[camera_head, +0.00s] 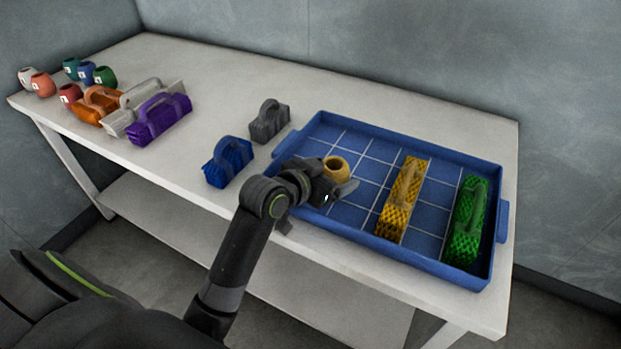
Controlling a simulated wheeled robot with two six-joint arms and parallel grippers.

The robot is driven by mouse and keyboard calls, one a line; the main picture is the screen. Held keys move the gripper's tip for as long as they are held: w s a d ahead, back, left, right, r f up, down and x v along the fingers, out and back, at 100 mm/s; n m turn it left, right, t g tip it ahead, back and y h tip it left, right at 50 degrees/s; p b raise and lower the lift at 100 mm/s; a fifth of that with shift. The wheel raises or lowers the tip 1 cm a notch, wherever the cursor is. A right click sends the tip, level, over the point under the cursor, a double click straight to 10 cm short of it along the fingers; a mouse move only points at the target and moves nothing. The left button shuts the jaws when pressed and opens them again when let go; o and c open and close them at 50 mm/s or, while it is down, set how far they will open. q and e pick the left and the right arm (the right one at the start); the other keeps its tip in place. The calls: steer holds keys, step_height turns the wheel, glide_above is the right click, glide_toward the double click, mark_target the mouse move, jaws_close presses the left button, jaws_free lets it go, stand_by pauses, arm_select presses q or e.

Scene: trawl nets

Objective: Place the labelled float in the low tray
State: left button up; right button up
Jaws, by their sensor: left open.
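The low tray (398,139) is blue, with a grid of pale lines on its floor, and lies on the right half of the table. A tan-yellow round float (337,164) with a dark opening at the top is in the tray's left part; I see no label on its visible side. My left gripper (347,188) is open, right beside this float at its near side, and hides its lower part. I cannot tell whether the fingers touch it. Several other floats, some with white labels, stand at the table's far left, among them a red one (69,93). My right gripper is not in view.
A yellow net block (400,200) and a green one (466,222) stand in the tray's right part. Blue (229,162) and grey (269,121) blocks stand left of the tray. Purple (159,120), white and orange blocks stand farther left. The table's back strip is clear.

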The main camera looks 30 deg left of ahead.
arm_select(q)
steer(key=p+v, duration=0.1)
steer(key=v, duration=0.8)
steer(key=shift+s+r, duration=0.1)
steer(key=shift+s, duration=0.2)
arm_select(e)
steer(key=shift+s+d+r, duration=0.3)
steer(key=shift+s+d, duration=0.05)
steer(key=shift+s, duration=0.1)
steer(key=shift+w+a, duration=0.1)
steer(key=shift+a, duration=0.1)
